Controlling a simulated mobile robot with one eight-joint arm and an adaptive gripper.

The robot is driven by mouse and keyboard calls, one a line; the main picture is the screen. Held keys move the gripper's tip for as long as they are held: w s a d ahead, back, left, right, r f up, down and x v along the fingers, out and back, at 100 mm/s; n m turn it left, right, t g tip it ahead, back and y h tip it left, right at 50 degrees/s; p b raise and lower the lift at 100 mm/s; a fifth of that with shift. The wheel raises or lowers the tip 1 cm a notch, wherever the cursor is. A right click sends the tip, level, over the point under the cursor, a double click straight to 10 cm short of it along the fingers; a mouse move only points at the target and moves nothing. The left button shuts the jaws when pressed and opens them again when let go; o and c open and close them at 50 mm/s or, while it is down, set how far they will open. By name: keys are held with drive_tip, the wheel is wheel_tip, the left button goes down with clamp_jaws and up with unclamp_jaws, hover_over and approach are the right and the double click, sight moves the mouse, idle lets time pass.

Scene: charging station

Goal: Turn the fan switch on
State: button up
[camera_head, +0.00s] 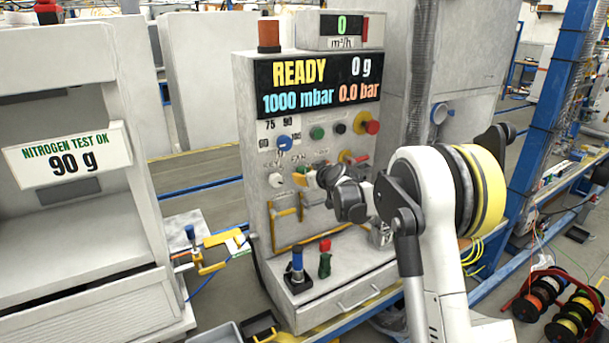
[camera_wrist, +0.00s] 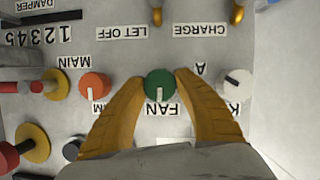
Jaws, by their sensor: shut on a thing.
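The fan switch is a round green knob (camera_wrist: 160,83) in the middle of the wrist view, beside the label FAN, which appears upside down there. Its white mark points toward that label. My gripper (camera_wrist: 160,78) has its two yellow fingers on either side of the knob, shut on it.
Red knobs with yellow collars are at the wrist view's left. The panel display (camera_head: 318,82) reads READY. Blue (camera_head: 297,268) and red (camera_head: 324,262) fittings stand on the ledge below.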

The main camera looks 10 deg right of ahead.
drive_tip(key=m+y, duration=0.2)
drive_tip(key=shift+m+g, duration=0.3)
drive_tip(key=shift+m, duration=0.1)
drive_tip(key=m+y, duration=0.2)
drive_tip(key=m, duration=0.1)
drive_tip(key=m+y, duration=0.2)
drive_tip(key=m, duration=0.1)
drive_tip(key=shift+f, duration=0.1)
drive_tip(key=m+y+b, duration=0.1)
drive_tip(key=m, duration=0.2)
drive_tip(key=shift+m+y+b, duration=0.3)
drive_tip(key=shift+y, duration=0.1)
idle(0.3)
drive_tip(key=o, duration=1.2)
drive_tip(key=shift+a, duration=0.1)
